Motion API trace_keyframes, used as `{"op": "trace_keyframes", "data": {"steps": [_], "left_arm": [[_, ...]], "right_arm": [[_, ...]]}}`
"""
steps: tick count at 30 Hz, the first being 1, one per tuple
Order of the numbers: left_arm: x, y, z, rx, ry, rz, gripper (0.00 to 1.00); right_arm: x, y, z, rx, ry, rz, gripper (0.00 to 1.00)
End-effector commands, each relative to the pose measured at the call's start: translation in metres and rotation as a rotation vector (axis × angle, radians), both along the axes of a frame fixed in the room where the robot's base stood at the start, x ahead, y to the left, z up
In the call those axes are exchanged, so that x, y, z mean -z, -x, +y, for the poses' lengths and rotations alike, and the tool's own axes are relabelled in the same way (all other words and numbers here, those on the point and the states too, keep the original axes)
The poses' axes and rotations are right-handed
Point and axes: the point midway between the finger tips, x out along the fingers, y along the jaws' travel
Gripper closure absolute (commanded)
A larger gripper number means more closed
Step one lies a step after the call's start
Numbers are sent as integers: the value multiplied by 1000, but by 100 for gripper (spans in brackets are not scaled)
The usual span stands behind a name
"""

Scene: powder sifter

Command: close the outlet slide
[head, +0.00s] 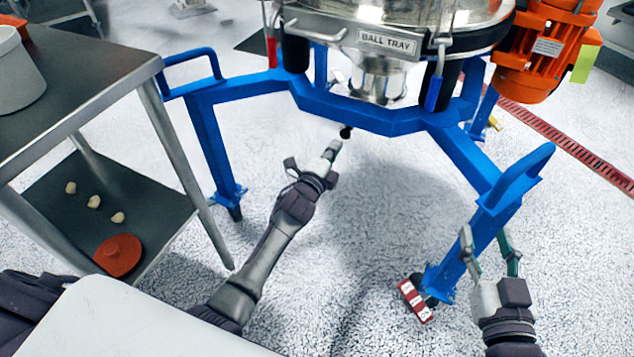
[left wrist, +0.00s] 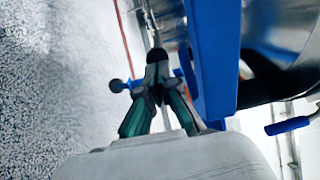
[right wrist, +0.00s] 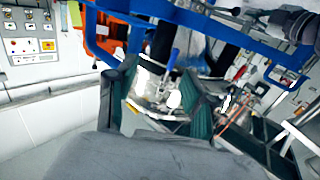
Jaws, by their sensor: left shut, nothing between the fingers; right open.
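The sifter's metal outlet (head: 378,82) hangs under the bowl, behind the blue frame. A small black knob (head: 346,131) shows just below the frame's front bar; it looks like the outlet slide's handle. My left gripper (head: 334,148) is shut and empty, just below and left of the knob in the head view. Its closed fingertips (left wrist: 157,60) appear beside the knob; I cannot tell whether they touch it. The slide plate is hidden. My right gripper (head: 488,238) is open and empty near the right frame leg.
The blue frame (head: 380,118) surrounds the outlet, with its bar close above my left gripper. An orange motor (head: 535,55) is at the upper right. A steel table (head: 75,85) with a lower shelf stands left. The floor under the sifter is mostly clear.

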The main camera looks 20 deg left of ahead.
Motion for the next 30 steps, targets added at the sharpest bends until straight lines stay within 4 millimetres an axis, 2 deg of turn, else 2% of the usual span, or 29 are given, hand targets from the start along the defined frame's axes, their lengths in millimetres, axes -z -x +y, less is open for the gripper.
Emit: {"op": "trace_keyframes", "data": {"steps": [8, 15, 21, 30], "left_arm": [[0, 43, 5, 0, -1, 5, 100], [1, 81, 9, 0, 0, 4, 100], [1, 98, 10, 0, 1, 3, 100], [0, 106, 14, -18, 52, 27, 100]], "right_arm": [[47, 16, -12, 19, 73, 292, 48], [83, 41, -24, 35, 128, 530, 48], [98, 55, -30, 42, 151, 628, 48], [101, 57, -31, 42, 155, 646, 48]]}}
